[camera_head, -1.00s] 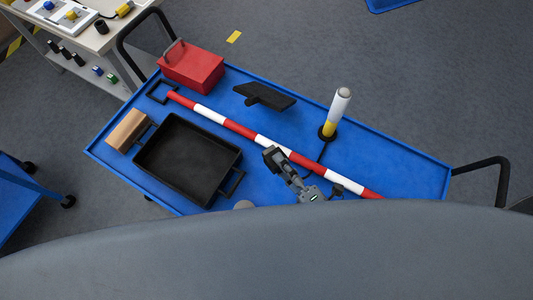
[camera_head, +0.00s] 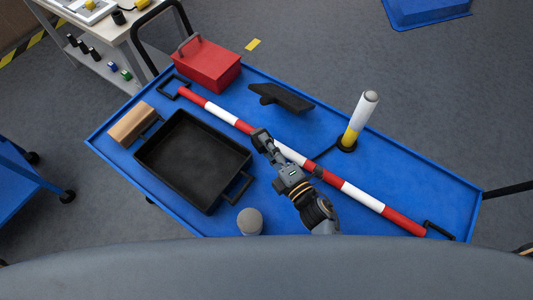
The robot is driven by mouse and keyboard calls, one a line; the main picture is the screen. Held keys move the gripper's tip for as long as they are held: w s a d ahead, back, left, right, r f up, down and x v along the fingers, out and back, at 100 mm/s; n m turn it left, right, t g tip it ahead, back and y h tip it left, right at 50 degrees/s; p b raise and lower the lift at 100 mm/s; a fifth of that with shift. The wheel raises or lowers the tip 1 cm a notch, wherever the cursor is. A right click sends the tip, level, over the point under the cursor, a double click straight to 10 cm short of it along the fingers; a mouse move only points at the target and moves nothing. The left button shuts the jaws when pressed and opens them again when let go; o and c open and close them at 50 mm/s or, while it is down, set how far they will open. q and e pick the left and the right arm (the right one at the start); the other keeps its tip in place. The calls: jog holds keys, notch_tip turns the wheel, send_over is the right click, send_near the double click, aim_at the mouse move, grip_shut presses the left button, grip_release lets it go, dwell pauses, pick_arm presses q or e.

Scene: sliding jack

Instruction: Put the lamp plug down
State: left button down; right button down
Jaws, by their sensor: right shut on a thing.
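My right gripper (camera_head: 262,140) reaches in from the bottom over the blue cart top and is shut. Its tip is over or beside the red-and-white striped pole (camera_head: 221,115), near the black tray's upper right corner; I cannot tell its height. The lamp plug is hardly visible at the dark fingertips; the jaws hide most of it. The likely lamp, a white and yellow cylinder (camera_head: 361,115), stands on a black base to the right of the gripper. A thin dark cord or rod runs from that base toward the pole. My left gripper is out of view.
The blue cart (camera_head: 455,192) also holds a black tray (camera_head: 192,165), a red box (camera_head: 207,65), a tan block (camera_head: 130,122), a black angled plate (camera_head: 283,97) and a grey round-topped thing (camera_head: 249,220). Bare blue surface lies right of the lamp.

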jog(key=f+b, duration=0.3)
jog(key=shift+w+a+f, duration=0.15)
jog(key=shift+w+f, duration=0.05)
jog(key=shift+w, duration=0.1)
jog(key=shift+f, duration=0.15)
jog(key=shift+f, duration=0.1)
jog(key=shift+f+b, duration=0.4)
jog(key=shift+b, duration=0.2)
jog(key=c, duration=0.9)
grip_release()
jog(key=shift+r, duration=0.1)
jog(key=shift+r+p, duration=0.35)
jog(key=shift+p, duration=0.1)
jog(key=shift+s+d, duration=0.2)
jog(key=shift+s, duration=0.15)
jog(key=p+v, duration=0.1)
jog(key=v, duration=1)
jog(key=shift+s+d, duration=0.1)
jog(key=shift+d, duration=0.1)
